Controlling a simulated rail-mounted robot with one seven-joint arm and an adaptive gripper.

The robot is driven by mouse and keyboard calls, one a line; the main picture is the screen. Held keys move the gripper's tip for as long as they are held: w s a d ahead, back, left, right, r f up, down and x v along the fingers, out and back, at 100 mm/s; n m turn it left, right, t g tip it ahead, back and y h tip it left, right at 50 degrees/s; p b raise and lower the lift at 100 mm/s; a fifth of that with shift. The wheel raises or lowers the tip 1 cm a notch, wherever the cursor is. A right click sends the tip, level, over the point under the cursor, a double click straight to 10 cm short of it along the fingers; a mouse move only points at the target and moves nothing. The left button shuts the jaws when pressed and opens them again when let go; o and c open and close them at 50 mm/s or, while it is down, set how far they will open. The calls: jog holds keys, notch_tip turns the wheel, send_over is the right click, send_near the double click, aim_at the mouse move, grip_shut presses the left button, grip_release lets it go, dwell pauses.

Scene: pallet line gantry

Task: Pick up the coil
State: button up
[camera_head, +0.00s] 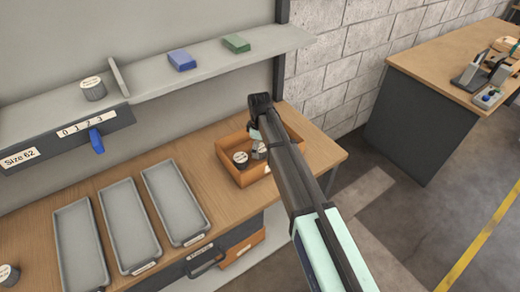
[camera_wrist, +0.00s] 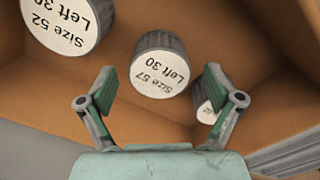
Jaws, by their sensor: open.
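Several ribbed grey coils with white round labels lie in an orange-brown bin (camera_head: 230,172) on the wooden bench. In the wrist view, one coil (camera_wrist: 160,66) reads "Size 57 Left 30" and sits between and beyond my fingertips. A larger-looking coil (camera_wrist: 68,22) reads "Size 52 Left 30" at the upper left. A third coil (camera_wrist: 205,97) is partly hidden behind my right finger. My gripper (camera_wrist: 160,82) is open and empty over the bin. In the head view, one coil (camera_head: 240,159) shows left of my gripper (camera_head: 258,142); my arm hides part of the bin.
Three grey trays (camera_head: 130,228) stand left of the bin. A shelf (camera_head: 150,82) above holds a coil (camera_head: 93,88), a blue box (camera_head: 182,60) and a green box (camera_head: 236,43). Another coil (camera_head: 9,274) stands at the bench's lower left. A second bench (camera_head: 440,65) stands right.

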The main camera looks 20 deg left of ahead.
jog(key=shift+f, duration=0.4)
jog(key=c, duration=1.5)
